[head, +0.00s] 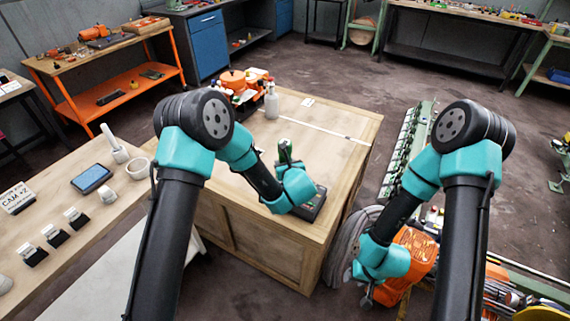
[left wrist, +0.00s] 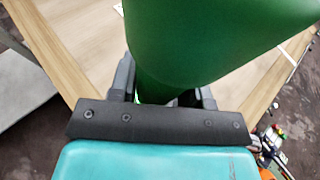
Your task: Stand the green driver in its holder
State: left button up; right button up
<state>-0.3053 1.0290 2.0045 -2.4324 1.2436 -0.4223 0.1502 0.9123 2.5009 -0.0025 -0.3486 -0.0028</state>
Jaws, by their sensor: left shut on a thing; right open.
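The green driver (head: 284,149) is held by my left gripper (head: 287,167) above the wooden crate-like table (head: 320,120). In the left wrist view the thick green body of the driver (left wrist: 205,40) fills the top middle, between the two grey fingers, and looks tilted. A dark flat base (head: 318,203) lies on the table's near right corner, partly hidden by my left wrist; it may be the holder, but I cannot tell. My right gripper (head: 366,296) is open and empty, low beside the table's right side.
An orange machine and a grey coil (head: 344,250) lie near my right gripper.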

pick_arm(q)
jog(key=shift+f, duration=0.1)
dwell(0.6)
jog(key=o, duration=1.1)
jog(key=shift+o, duration=0.2)
jog(key=shift+f, duration=0.15)
jog(key=shift+s, duration=0.1)
jog(key=v, duration=1.7)
jog(key=shift+s, duration=0.1)
